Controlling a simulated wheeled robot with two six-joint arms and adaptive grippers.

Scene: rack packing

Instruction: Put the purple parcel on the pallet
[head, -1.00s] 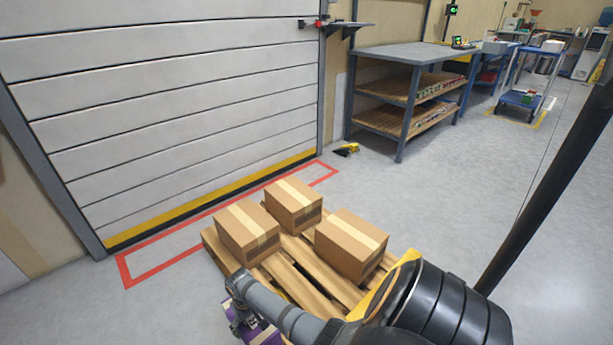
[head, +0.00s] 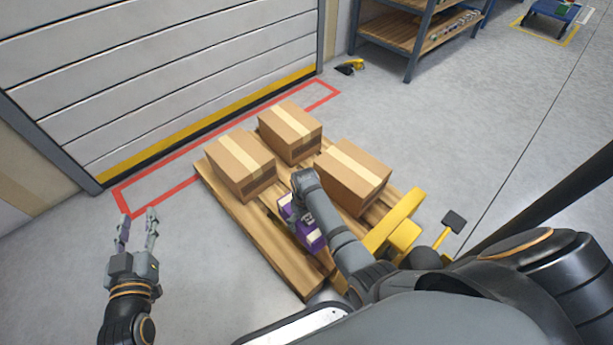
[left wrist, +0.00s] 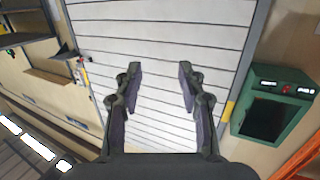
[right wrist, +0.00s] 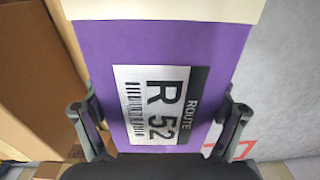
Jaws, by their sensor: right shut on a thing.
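The purple parcel (head: 301,222) is over the near part of the wooden pallet (head: 245,225), partly hidden by my right arm. In the right wrist view the parcel (right wrist: 160,55) fills the middle, with a "ROUTE R 52" label facing the camera. My right gripper (right wrist: 158,125) is shut on it, one finger at each side. I cannot tell whether the parcel touches the pallet boards. My left gripper (head: 137,222) is open and empty, left of the pallet; its spread fingers also show in the left wrist view (left wrist: 160,80).
Three brown cartons stand on the pallet: left (head: 241,165), back (head: 290,132) and right (head: 352,176). A yellow pallet-jack part (head: 400,222) is at the pallet's right. A shutter door (head: 170,70) is behind. Pallet boards left of the parcel are bare.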

